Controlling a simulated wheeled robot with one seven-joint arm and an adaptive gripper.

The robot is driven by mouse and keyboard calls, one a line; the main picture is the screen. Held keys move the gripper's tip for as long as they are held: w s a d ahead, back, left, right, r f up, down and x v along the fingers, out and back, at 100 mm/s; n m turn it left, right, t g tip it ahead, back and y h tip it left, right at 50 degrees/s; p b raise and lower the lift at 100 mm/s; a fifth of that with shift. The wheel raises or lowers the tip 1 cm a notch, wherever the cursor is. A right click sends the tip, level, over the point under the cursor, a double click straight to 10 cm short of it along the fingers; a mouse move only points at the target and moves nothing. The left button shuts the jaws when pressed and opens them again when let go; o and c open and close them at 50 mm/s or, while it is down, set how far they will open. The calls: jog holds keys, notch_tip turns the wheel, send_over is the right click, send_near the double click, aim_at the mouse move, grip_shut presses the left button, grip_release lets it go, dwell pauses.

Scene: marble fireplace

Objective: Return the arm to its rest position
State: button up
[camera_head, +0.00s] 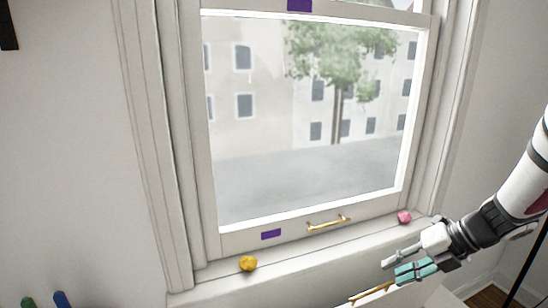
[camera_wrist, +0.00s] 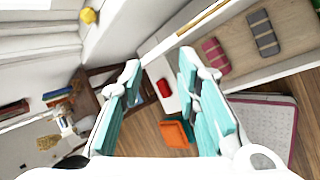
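My gripper (camera_head: 392,267) is at the lower right of the head view, in front of the window sill, pointing left. Its teal fingers also show in the wrist view (camera_wrist: 160,68), spread apart with nothing held between them. My arm comes in from the right edge of the head view. The window (camera_head: 300,229) is shut as far as I can tell, with a gold handle (camera_head: 329,222) on its lower rail.
A yellow lump (camera_head: 248,264) and a pink one (camera_head: 404,217) sit on the sill (camera_head: 310,256). In the wrist view, an orange item (camera_wrist: 176,133) lies on the wooden floor. A wooden-topped surface with dark pink and grey items (camera_wrist: 262,33) is at upper right.

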jog(key=s+a+r+n+g+h, duration=0.25)
jog(key=s+a+r+n, duration=0.85)
jog(key=n, duration=0.8)
jog(key=s+d+r+n+t+h+p, duration=0.1)
jog(key=s+r+n+t+h, duration=0.2)
jog(key=s+n, duration=1)
notch_tip(320, 180, up, 2)
jog(key=n+h, duration=0.1)
jog(key=n, duration=0.6)
jog(key=shift+s+d, duration=0.2)
jog(key=shift+r+h, duration=0.1)
jog(key=shift+h, duration=0.15)
